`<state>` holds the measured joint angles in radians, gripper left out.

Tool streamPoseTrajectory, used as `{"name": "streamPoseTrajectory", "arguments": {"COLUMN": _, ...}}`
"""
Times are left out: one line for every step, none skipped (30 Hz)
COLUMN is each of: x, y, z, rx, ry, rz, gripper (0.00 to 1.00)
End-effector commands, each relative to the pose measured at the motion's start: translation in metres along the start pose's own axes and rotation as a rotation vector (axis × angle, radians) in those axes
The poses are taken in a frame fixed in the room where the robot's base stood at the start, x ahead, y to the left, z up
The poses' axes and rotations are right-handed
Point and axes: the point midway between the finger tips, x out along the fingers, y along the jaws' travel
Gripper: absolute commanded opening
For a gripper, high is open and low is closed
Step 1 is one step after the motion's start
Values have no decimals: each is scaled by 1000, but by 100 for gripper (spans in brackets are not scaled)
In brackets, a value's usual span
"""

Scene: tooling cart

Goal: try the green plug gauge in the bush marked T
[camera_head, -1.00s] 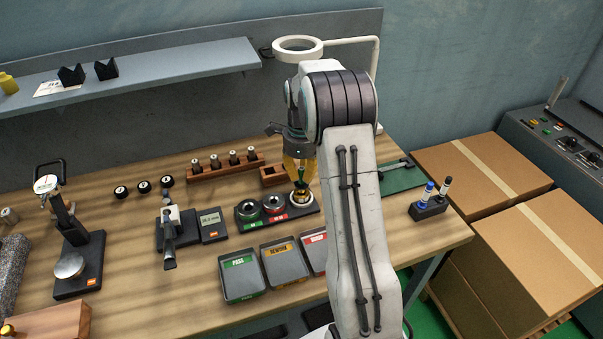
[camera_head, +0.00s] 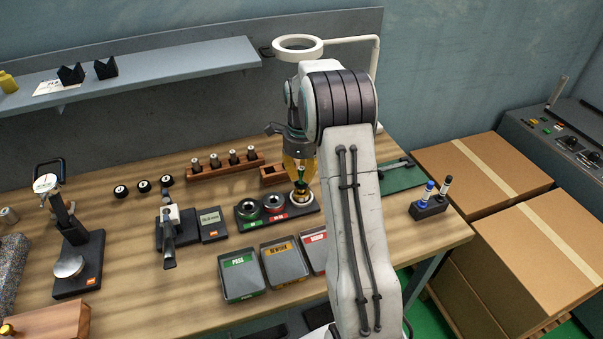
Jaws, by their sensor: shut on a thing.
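My gripper (camera_head: 299,172) has yellow fingers and points down over the right end of the black ring stand. It is shut on the green plug gauge (camera_head: 301,177), which is upright. The gauge's lower end is at the pale round bush (camera_head: 300,197) in the stand's right place. I cannot tell whether the end is inside the bush or just above it. The mark T cannot be read from here. My arm hides part of the area to the right.
Trays marked PASS (camera_head: 243,287) and REWORK (camera_head: 286,272) stand in front. A wooden rack (camera_head: 226,169) with several gauges is behind. A marker holder (camera_head: 428,208) is at right.

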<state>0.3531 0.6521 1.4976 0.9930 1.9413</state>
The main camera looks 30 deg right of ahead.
Motion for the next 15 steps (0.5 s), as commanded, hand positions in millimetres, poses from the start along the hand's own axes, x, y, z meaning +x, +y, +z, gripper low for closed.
{"name": "streamPoseTrajectory", "arguments": {"x": 0, "y": 0, "z": 0, "rx": 0, "ry": 0, "rz": 0, "gripper": 0}}
{"name": "streamPoseTrajectory", "arguments": {"x": 1, "y": 0, "z": 0, "rx": 0, "ry": 0, "rz": 0, "gripper": 0}}
{"name": "streamPoseTrajectory", "arguments": {"x": 1, "y": 0, "z": 0, "rx": 0, "ry": 0, "rz": 0, "gripper": 0}}
{"name": "streamPoseTrajectory", "arguments": {"x": 1, "y": 0, "z": 0, "rx": 0, "ry": 0, "rz": 0, "gripper": 0}}
{"name": "streamPoseTrajectory", "arguments": {"x": 2, "y": 0, "z": 0, "rx": 0, "ry": 0, "rz": 0, "gripper": 0}}
{"name": "streamPoseTrajectory", "arguments": {"x": 2, "y": 0, "z": 0, "rx": 0, "ry": 0, "rz": 0, "gripper": 0}}
{"name": "streamPoseTrajectory", "arguments": {"x": 2, "y": 0, "z": 0, "rx": 0, "ry": 0, "rz": 0, "gripper": 0}}
{"name": "streamPoseTrajectory", "arguments": {"x": 2, "y": 0, "z": 0, "rx": 0, "ry": 0, "rz": 0, "gripper": 0}}
{"name": "streamPoseTrajectory", "arguments": {"x": 2, "y": 0, "z": 0, "rx": 0, "ry": 0, "rz": 0, "gripper": 0}}
{"name": "streamPoseTrajectory", "arguments": {"x": 3, "y": 0, "z": 0, "rx": 0, "ry": 0, "rz": 0, "gripper": 0}}
{"name": "streamPoseTrajectory", "arguments": {"x": 3, "y": 0, "z": 0, "rx": 0, "ry": 0, "rz": 0, "gripper": 0}}
{"name": "streamPoseTrajectory", "arguments": {"x": 3, "y": 0, "z": 0, "rx": 0, "ry": 0, "rz": 0, "gripper": 0}}
{"name": "streamPoseTrajectory", "arguments": {"x": 3, "y": 0, "z": 0, "rx": 0, "ry": 0, "rz": 0, "gripper": 0}}
{"name": "streamPoseTrajectory", "arguments": {"x": 4, "y": 0, "z": 0, "rx": 0, "ry": 0, "rz": 0, "gripper": 0}}
{"name": "streamPoseTrajectory", "arguments": {"x": 4, "y": 0, "z": 0, "rx": 0, "ry": 0, "rz": 0, "gripper": 0}}
